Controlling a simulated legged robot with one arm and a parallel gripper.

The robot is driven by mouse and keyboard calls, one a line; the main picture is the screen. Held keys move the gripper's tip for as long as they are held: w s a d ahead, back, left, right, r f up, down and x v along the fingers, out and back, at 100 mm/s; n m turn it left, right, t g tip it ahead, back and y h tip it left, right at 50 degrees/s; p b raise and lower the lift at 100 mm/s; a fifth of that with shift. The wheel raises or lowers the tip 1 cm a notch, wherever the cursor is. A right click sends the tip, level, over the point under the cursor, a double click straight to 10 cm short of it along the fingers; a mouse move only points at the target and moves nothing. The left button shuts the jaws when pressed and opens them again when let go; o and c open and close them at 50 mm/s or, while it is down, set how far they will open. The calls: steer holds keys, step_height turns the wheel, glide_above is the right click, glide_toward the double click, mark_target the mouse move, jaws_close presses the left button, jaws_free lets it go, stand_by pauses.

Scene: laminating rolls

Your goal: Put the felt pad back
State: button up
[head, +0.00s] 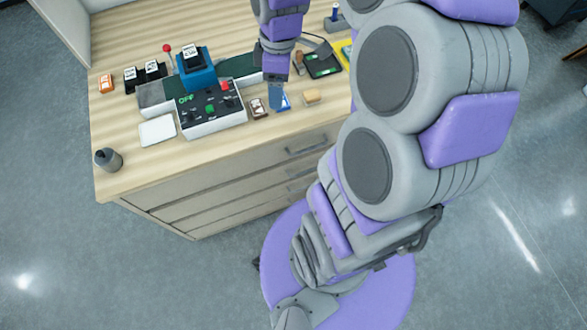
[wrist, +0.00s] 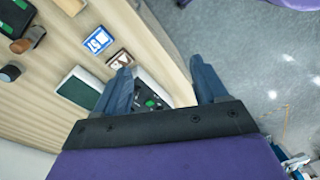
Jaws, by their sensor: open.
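No thing is clearly marked as the felt pad. A small tan block (head: 312,97) lies near the front edge of the wooden top, right of my gripper, and may be it. A flat dark green piece in a black frame (head: 322,65) lies farther back; I cannot tell whether it is felt. My gripper (head: 277,96) is above the front part of the top, beside a blue-and-white card (head: 285,103). In the wrist view my gripper (wrist: 163,86) has its two fingers spread apart with nothing between them. The control box shows beyond the fingers.
The control box (head: 211,119) with red and green buttons stands left of my gripper. Behind it is a blue machine block (head: 195,75) on a dark green belt (head: 239,66). A brown card (head: 258,108), white tray (head: 158,131) and grey cylinder (head: 108,160) are along the front.

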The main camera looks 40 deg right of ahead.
steer(key=s+a+m, duration=0.5)
steer(key=s, duration=0.5)
steer(key=s+a+r+m+g+h, duration=0.1)
steer(key=s+a+m, duration=0.4)
steer(key=s, duration=0.5)
steer(key=shift+s+r, duration=0.15)
steer(key=shift+r, duration=0.15)
steer(key=shift+c, duration=0.5)
